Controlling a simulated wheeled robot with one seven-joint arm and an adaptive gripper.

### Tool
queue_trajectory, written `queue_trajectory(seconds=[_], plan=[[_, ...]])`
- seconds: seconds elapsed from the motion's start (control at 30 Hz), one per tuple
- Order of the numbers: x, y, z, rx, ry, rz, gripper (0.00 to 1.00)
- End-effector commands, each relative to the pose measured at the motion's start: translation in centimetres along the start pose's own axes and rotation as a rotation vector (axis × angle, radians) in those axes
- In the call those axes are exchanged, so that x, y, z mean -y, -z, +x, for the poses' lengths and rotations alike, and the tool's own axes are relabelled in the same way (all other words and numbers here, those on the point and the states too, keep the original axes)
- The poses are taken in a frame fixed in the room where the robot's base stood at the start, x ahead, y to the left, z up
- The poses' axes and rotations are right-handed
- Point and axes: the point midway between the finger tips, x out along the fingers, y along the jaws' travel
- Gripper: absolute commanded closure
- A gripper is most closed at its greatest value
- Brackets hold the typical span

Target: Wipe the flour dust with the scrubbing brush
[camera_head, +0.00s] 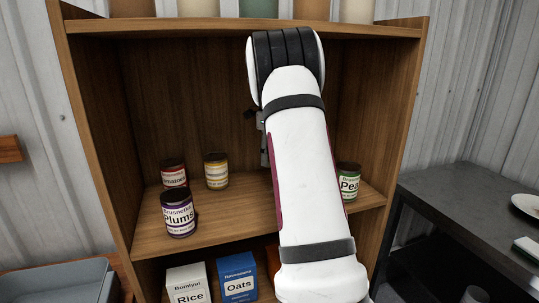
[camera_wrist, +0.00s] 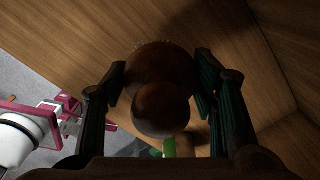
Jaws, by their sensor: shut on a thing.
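In the wrist view my gripper (camera_wrist: 160,78) has a dark finger on each side of a brown, round-knobbed scrubbing brush (camera_wrist: 162,105) and is shut on it. Fine bristles show along the brush's far edge. The brush is over or against a wooden board of the shelf unit (camera_wrist: 85,55); I cannot tell whether it touches. In the head view my arm covers the gripper and the brush inside the shelf unit (camera_head: 215,240). I cannot make out any flour dust in either view.
On the middle shelf stand a plums jar (camera_head: 179,213), a tomatoes jar (camera_head: 174,174), a yellow-banded jar (camera_head: 216,171) and a peas jar (camera_head: 348,182). Rice (camera_head: 188,285) and oats (camera_head: 237,281) boxes stand below. A dark table (camera_head: 465,205) is at right.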

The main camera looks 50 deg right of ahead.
Motion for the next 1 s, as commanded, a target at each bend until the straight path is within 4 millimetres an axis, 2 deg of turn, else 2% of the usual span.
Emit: queue_trajectory(seconds=[0.27,0.7,1.0], plan=[[0.0,0.1,0.6,-0.001,-0.002,0.000,0.70],[0.0,0.1,4.6,-0.001,-0.001,-0.001,0.70],[0.0,0.0,6.0,0.000,0.000,-0.001,0.70]])
